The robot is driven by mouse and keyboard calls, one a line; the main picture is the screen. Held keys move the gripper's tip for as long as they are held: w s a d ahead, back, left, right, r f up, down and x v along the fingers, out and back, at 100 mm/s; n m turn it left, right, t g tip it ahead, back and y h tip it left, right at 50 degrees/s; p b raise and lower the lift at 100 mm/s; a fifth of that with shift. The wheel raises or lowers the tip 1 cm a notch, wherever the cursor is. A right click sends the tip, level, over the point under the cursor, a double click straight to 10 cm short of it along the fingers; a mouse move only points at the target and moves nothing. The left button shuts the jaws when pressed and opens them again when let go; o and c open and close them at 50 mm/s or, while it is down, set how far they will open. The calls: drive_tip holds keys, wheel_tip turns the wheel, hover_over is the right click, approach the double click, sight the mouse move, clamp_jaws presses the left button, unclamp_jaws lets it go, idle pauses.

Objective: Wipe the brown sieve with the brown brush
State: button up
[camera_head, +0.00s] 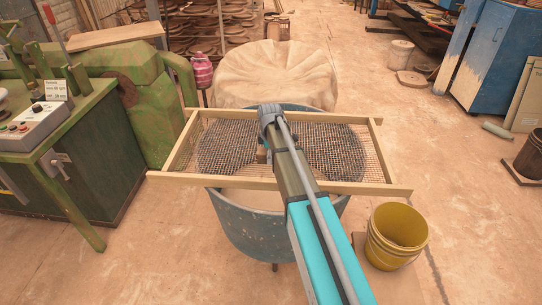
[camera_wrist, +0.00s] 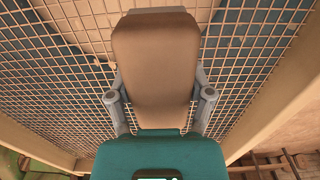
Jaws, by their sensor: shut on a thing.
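The brown sieve (camera_head: 280,184) is a light wooden frame with wire mesh, lying across the top of a blue drum (camera_head: 262,225) in the head view. Its mesh (camera_wrist: 60,80) fills much of the wrist view. My gripper (camera_wrist: 159,88) is shut on the brown brush (camera_wrist: 155,50), a smooth brown block seen from behind between the two grey fingers. The brush is over the mesh. Its bristles are hidden, so I cannot tell whether it touches the mesh. In the head view my arm hides most of the gripper and brush.
A yellow bucket (camera_head: 397,232) stands on the floor right of the drum. A green machine (camera_head: 75,150) stands close on the left. A cloth-covered round thing (camera_head: 275,72) is behind the sieve.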

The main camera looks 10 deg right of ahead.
sight(260, 150)
drive_tip(key=shift+w+a, duration=0.1)
drive_tip(key=shift+a, duration=0.15)
drive_tip(key=shift+w+a, duration=0.25)
drive_tip(key=shift+a, duration=0.5)
drive_tip(key=shift+w+a, duration=0.2)
drive_tip(key=shift+a, duration=0.5)
drive_tip(key=shift+w+d, duration=0.3)
drive_tip(key=shift+w, duration=0.55)
drive_tip(key=shift+s+d, duration=0.25)
drive_tip(key=shift+d, duration=0.6)
drive_tip(key=shift+s+d, duration=0.25)
drive_tip(key=shift+d, duration=0.55)
drive_tip(key=shift+s+d+f, duration=0.1)
drive_tip(key=shift+s+d, duration=0.2)
drive_tip(key=shift+d, duration=0.55)
drive_tip(key=shift+s+d+f, duration=0.1)
drive_tip(key=shift+s+d, duration=0.15)
drive_tip(key=shift+d, duration=0.6)
